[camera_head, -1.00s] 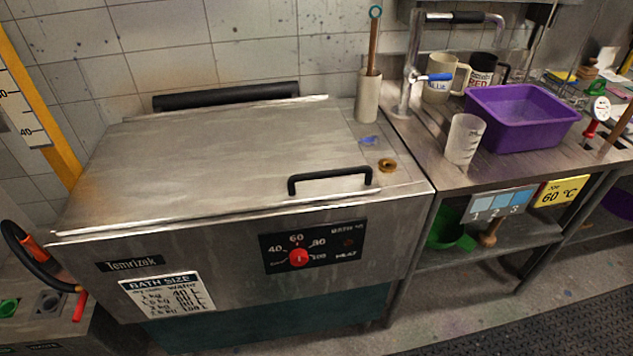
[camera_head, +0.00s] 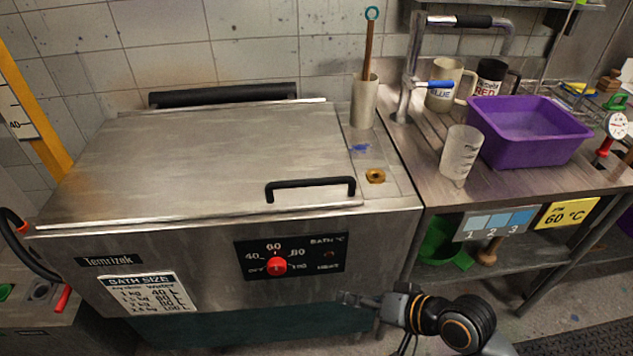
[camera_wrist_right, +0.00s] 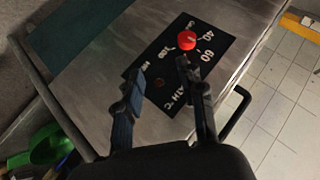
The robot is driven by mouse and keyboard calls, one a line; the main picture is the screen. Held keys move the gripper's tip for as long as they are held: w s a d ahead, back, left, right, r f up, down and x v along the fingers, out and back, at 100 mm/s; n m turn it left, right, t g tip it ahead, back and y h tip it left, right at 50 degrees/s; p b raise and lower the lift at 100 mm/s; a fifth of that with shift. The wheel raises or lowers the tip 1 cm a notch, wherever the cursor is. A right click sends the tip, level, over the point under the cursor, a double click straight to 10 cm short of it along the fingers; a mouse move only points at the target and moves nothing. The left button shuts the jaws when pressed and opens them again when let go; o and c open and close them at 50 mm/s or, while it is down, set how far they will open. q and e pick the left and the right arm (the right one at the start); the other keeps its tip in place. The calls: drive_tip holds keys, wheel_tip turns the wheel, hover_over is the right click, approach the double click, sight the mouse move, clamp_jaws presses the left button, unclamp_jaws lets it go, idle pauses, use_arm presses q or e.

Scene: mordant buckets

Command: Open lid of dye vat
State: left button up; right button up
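The dye vat (camera_head: 200,240) is a steel tank with a flat steel lid (camera_head: 210,150), which lies shut. A black bar handle (camera_head: 310,188) sits at the lid's front right edge; it also shows in the right wrist view (camera_wrist_right: 236,116). My right gripper (camera_head: 345,298) is in front of the vat, below the handle and apart from it. In the right wrist view its two fingers (camera_wrist_right: 160,80) are spread with nothing between them, facing the control panel (camera_wrist_right: 180,65). My left gripper is not in view.
A red knob (camera_head: 277,266) sits on the vat's front panel. A brown stick stands in a holder (camera_head: 363,100) at the vat's back right corner. The bench at right carries a clear beaker (camera_head: 460,155) and a purple tub (camera_head: 530,130). The lid top is bare.

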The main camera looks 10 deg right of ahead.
drive_tip(key=w+r+m+t+y, duration=0.2)
drive_tip(key=w+r+m+y, duration=0.1)
drive_tip(key=w+r, duration=0.3)
drive_tip(key=m+t+y, duration=0.1)
drive_tip(key=m+t, duration=0.1)
drive_tip(key=m, duration=0.4)
approach(321, 184)
drive_tip(key=p+x, duration=0.2)
drive_tip(key=x, duration=0.8)
drive_tip(key=shift+p, duration=0.35)
drive_tip(key=shift+w+a+f, duration=0.15)
drive_tip(key=shift+w+a, duration=0.3)
drive_tip(key=shift+w, duration=0.05)
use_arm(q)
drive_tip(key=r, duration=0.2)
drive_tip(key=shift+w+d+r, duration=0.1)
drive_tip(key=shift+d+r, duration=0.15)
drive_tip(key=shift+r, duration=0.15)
use_arm(e)
clamp_jaws()
